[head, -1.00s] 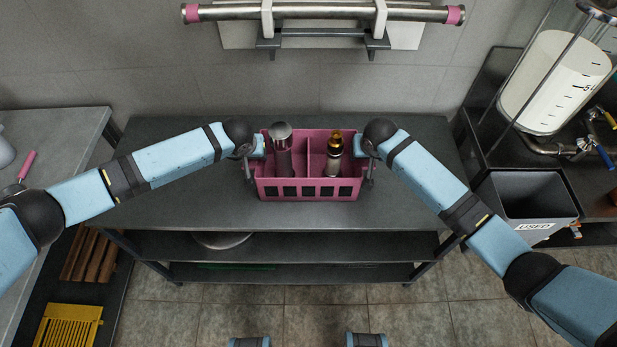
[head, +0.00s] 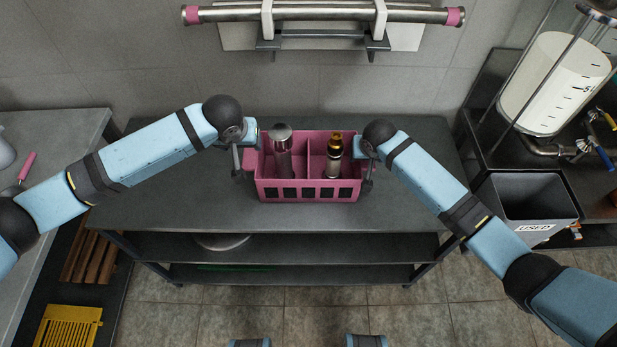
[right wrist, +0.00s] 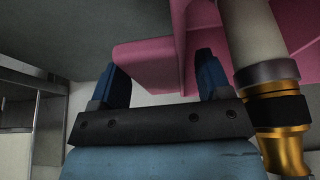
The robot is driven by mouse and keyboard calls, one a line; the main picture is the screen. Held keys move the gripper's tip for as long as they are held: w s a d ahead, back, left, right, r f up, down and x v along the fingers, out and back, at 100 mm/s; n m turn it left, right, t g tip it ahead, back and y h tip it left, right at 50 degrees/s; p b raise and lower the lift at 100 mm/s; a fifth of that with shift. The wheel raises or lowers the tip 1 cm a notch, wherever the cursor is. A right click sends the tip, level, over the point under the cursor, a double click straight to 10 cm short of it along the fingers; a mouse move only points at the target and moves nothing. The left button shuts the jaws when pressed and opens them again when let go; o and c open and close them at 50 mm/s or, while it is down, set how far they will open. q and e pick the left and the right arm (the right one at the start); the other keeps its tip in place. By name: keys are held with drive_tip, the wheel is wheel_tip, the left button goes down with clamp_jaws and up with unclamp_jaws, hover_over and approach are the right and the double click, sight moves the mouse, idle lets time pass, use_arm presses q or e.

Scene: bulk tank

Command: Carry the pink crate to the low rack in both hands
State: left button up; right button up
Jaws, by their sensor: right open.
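The pink crate (head: 308,194) stands upright on the dark table (head: 190,205), with a divider inside. It holds a grey metal cylinder (head: 283,150) and a bottle with a gold top (head: 335,150). My left gripper (head: 248,158) is at the crate's left end, by its pink side handle; its jaws are too small to read. My right gripper (head: 365,165) is open at the crate's right end. In the right wrist view its spread fingers (right wrist: 163,82) have the crate's pink ledge (right wrist: 145,55) between and beyond them. I cannot tell which piece is the low rack.
The table has two shelves below, with a round metal item (head: 222,241) on the upper one. A grey bin marked USED (head: 530,205) stands right. At lower left are wooden slats (head: 88,258) and a yellow grate (head: 68,328). The tabletop beside the crate is clear.

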use_arm(q)
drive_tip(key=shift+r, duration=0.1)
use_arm(e)
drive_tip(key=v, duration=1.2)
use_arm(q)
drive_tip(key=s+d+f+m+t+h+p, duration=0.25)
drive_tip(key=s+d+f+h, duration=0.3)
drive_tip(key=s+d, duration=0.4)
use_arm(e)
drive_tip(key=s+a+f+n+t+y, duration=0.2)
drive_tip(key=s+f+t+y, duration=0.1)
drive_tip(key=s+f, duration=0.65)
use_arm(q)
drive_tip(key=s+a+f+t+y+p, duration=0.2)
drive_tip(key=s+a+f+t+p, duration=0.1)
drive_tip(key=s+a, duration=1)
drive_tip(key=s+t, duration=0.1)
drive_tip(key=s, duration=0.2)
drive_tip(key=shift+s+a, duration=0.25)
drive_tip(key=shift+s, duration=0.15)
use_arm(e)
drive_tip(key=s+d+t, duration=0.1)
drive_tip(key=s+d, duration=0.2)
drive_tip(key=s, duration=0.5)
drive_tip(key=s+d+n+t, duration=0.1)
drive_tip(key=s+d+t, duration=0.1)
drive_tip(key=s, duration=0.7)
drive_tip(key=shift+d+r+t, duration=0.3)
drive_tip(key=shift+d+r, duration=0.15)
drive_tip(key=shift+d, duration=0.05)
